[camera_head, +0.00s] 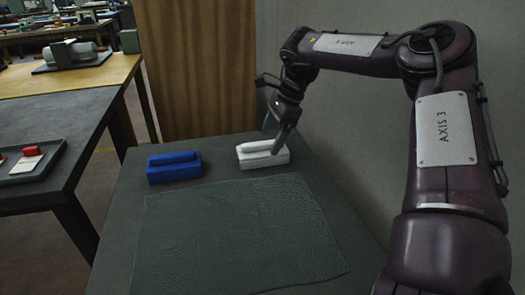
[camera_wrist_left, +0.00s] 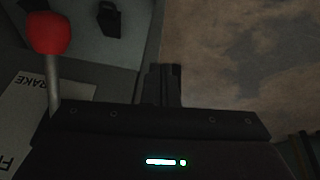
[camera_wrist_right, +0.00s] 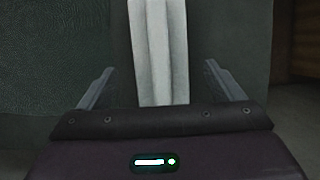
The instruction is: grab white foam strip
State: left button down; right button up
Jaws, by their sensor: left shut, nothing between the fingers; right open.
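A white block-shaped piece (camera_head: 262,156) with a raised bar on top lies at the back of the dark table. My right gripper (camera_head: 276,134) is open above its right part, fingers pointing down. In the right wrist view, a long white ridged piece (camera_wrist_right: 160,50) runs between the spread fingers (camera_wrist_right: 160,82), apart from both. Whether the fingertips reach down beside it is unclear. My left gripper (camera_wrist_left: 162,85) is shut and empty in the left wrist view, and is outside the head view.
A similar blue piece (camera_head: 174,169) lies left of the white one. A dark green textured mat (camera_head: 240,230) covers the table's front. A wooden panel (camera_head: 195,70) and a grey wall stand behind. Another table with a tray (camera_head: 60,165) is at the left.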

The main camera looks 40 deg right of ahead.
aim_at(266, 142)
jog(key=b+x, duration=0.1)
jog(key=x, duration=0.4)
jog(key=shift+w+a+r+b, duration=0.1)
jog(key=shift+w+a+b, duration=0.05)
jog(key=shift+b, duration=0.2)
jog(key=shift+a, duration=0.1)
pick_arm(q)
jog(key=shift+w+d+f+t+h, duration=0.15)
jog(key=shift+d+t, duration=0.1)
jog(key=shift+d, duration=0.15)
jog(key=shift+w+d+r+t+h, duration=0.1)
jog(key=shift+d+t+h, duration=0.1)
jog(key=shift+d, duration=0.2)
jog(key=shift+w+d+f+t+h, duration=0.15)
jog(key=shift+d+t, duration=0.1)
jog(key=shift+d, duration=0.15)
pick_arm(e)
jog(key=c, duration=1)
